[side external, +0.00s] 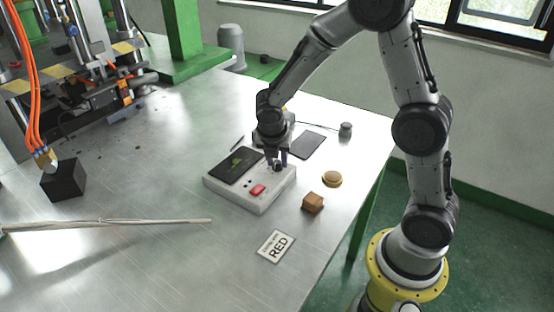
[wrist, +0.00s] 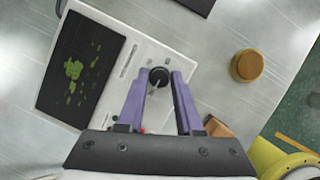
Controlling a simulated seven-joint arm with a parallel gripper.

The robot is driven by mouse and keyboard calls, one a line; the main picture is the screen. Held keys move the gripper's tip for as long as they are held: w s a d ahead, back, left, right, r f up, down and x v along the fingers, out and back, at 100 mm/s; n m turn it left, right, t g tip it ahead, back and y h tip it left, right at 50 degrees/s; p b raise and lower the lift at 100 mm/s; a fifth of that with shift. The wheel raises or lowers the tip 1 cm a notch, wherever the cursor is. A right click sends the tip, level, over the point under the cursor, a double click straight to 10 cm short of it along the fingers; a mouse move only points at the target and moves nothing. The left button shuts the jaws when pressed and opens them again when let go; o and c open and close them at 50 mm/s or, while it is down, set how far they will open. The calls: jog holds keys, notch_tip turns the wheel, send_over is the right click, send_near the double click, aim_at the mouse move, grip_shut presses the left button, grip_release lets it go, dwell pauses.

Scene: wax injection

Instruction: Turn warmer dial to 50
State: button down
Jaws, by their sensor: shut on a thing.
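The warmer (side external: 250,203) is a white box on the metal table, with a dark plate (side external: 237,164) and a red switch (side external: 258,189) on top. In the wrist view the dark plate (wrist: 82,70) shows green flecks. The warmer dial (wrist: 159,76) is a round black knob on the white panel beside the plate. My gripper (wrist: 160,80) has its purple fingers on either side of the dial, shut on it. In the side view my gripper (side external: 277,160) points down at the dial and partly hides it. The dial's number marks are too small to read.
A dark flat pad (side external: 309,145) and a small grey cylinder (side external: 345,130) are behind.

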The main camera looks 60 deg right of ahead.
jog(key=shift+m, duration=0.3)
jog(key=m+g, duration=0.1)
jog(key=m, duration=0.1)
jog(key=m+g, duration=0.1)
jog(key=m, duration=0.2)
jog(key=shift+w+h, duration=0.15)
jog(key=shift+h, duration=0.15)
jog(key=m+g, duration=0.1)
jog(key=m, duration=0.2)
jog(key=m+g+y, duration=0.1)
jog(key=m, duration=0.1)
jog(key=shift+w+m, duration=0.15)
jog(key=shift+m, duration=0.25)
jog(key=m+y, duration=0.1)
jog(key=m, duration=0.2)
jog(key=m+g+y, duration=0.1)
jog(key=m, duration=0.2)
jog(key=shift+w+d+g, duration=0.1)
jog(key=shift+d+g, duration=0.1)
jog(key=shift+g, duration=0.1)
jog(key=m+y, duration=0.1)
jog(key=m, duration=0.2)
jog(key=m+y, duration=0.1)
jog(key=m, duration=0.2)
jog(key=shift+d+r, duration=0.1)
jog(key=shift+d, duration=0.05)
jog(key=shift+m+g, duration=0.3)
jog(key=c, duration=0.6)
grip_release()
